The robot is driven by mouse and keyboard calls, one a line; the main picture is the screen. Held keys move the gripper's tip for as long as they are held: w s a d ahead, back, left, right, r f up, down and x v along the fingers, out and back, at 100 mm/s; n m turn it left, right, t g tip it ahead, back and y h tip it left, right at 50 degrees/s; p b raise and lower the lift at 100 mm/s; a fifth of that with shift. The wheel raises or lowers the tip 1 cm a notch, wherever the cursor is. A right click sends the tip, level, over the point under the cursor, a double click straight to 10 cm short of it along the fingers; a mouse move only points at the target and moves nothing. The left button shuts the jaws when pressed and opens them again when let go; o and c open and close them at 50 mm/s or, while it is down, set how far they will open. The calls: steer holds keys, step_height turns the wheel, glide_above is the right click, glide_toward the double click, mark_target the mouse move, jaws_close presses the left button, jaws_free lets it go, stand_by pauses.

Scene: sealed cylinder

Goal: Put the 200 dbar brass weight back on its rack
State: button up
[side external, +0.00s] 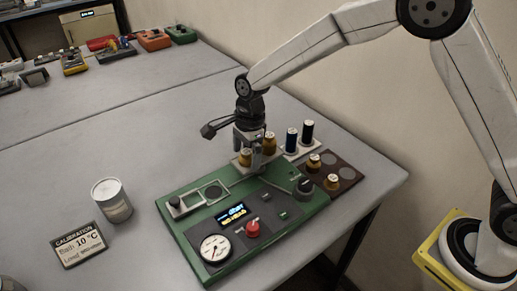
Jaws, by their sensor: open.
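My gripper (250,163) points down over the back edge of the green panel, with its fingers open. A brass weight (245,157) with a pale top is at the fingers; I cannot tell whether they touch it. Another brass weight (270,143) stands just right of the gripper, partly hidden by it. The dark brown rack (349,173) lies at the panel's right, with round places for weights. Two brass weights, one at the back (314,162) and one at the front (332,182), stand on its left side. Its right places look empty. The weight markings are too small to read.
The green panel (180,228) carries a gauge (215,248), red knob (253,229), display (231,212) and black knob (304,186). Dark cylinders (291,140) (307,132) stand behind it. A can (112,200) and calibration sign (79,246) stand left. The table's left middle is clear.

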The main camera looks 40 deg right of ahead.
stand_by(0.5)
jaws_close()
steer(key=shift+r, duration=0.7)
steer(key=s+d+r, duration=0.3)
steer(key=s+r, duration=0.8)
steer(key=s, duration=0.2)
steer(key=shift+s+d+r, duration=0.25)
steer(key=shift+d, duration=0.15)
